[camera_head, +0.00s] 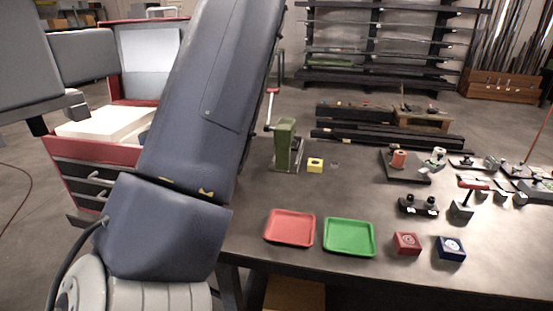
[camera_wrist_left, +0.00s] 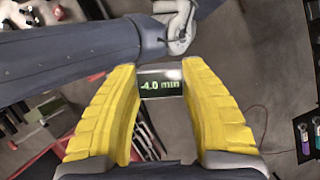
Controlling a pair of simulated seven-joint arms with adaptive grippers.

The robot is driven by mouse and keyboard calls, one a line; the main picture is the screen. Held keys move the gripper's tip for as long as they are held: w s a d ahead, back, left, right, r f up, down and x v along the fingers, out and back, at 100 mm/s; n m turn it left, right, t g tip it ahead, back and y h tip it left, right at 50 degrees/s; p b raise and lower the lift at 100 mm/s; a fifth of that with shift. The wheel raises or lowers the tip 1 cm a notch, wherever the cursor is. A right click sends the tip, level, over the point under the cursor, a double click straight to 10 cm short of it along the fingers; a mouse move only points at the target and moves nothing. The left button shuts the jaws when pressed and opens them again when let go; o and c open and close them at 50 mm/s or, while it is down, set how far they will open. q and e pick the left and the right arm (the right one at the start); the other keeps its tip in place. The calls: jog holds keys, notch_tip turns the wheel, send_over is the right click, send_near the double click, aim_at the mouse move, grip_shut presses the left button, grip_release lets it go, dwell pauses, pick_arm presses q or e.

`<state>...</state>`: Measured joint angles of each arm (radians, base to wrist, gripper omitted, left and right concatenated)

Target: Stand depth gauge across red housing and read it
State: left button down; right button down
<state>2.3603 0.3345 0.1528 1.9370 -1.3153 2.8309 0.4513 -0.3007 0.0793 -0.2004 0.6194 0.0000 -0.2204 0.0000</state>
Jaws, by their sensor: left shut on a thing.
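The depth gauge (camera_wrist_left: 161,84) shows in the left wrist view as a small box with a lit display that seems to read -4.0 mm. My left gripper (camera_wrist_left: 161,88) has its yellow fingers shut on it from both sides. The gauge's lower parts are hidden from this view. In the head view my left arm rises across the picture and its gripper is out of frame. A red block with a round mark on top, seemingly the red housing (camera_head: 407,243), sits near the table's front edge, clear of any gripper. My right gripper cannot be made out.
A blue block (camera_head: 450,248) sits right of the red one. Red (camera_head: 290,228) and green (camera_head: 349,237) trays lie to the left. The table's middle is clear.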

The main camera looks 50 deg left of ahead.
pick_arm(q)
jog(key=w+d+r+n+t+y, duration=0.15)
jog(key=w+d+n, duration=0.25)
jog(key=w+d, duration=0.5)
jog(key=w+d+r+n+t, duration=0.1)
jog(key=w+d+r+n, duration=0.25)
jog(key=w+d, duration=0.65)
jog(key=w+d+f+n+y, duration=0.1)
jog(key=w+d+f+n, duration=0.25)
jog(key=w, duration=0.55)
jog(key=w+d+f+n+y, duration=0.25)
jog(key=w+d+f, duration=0.2)
jog(key=w, duration=0.55)
jog(key=w+a+f+n+y, duration=0.1)
jog(key=w+f+n, duration=0.2)
jog(key=w+f, duration=0.3)
jog(key=w+a+f+n, duration=0.2)
jog(key=w+f, duration=0.3)
jog(key=w, duration=0.3)
jog(key=w+a+f+n+y, duration=0.2)
jog(key=w+a+f+n, duration=0.2)
jog(key=w+a+f, duration=0.7)
notch_tip(320, 180, down, 22)
jog(key=w, duration=0.1)
jog(key=shift+a, duration=0.15)
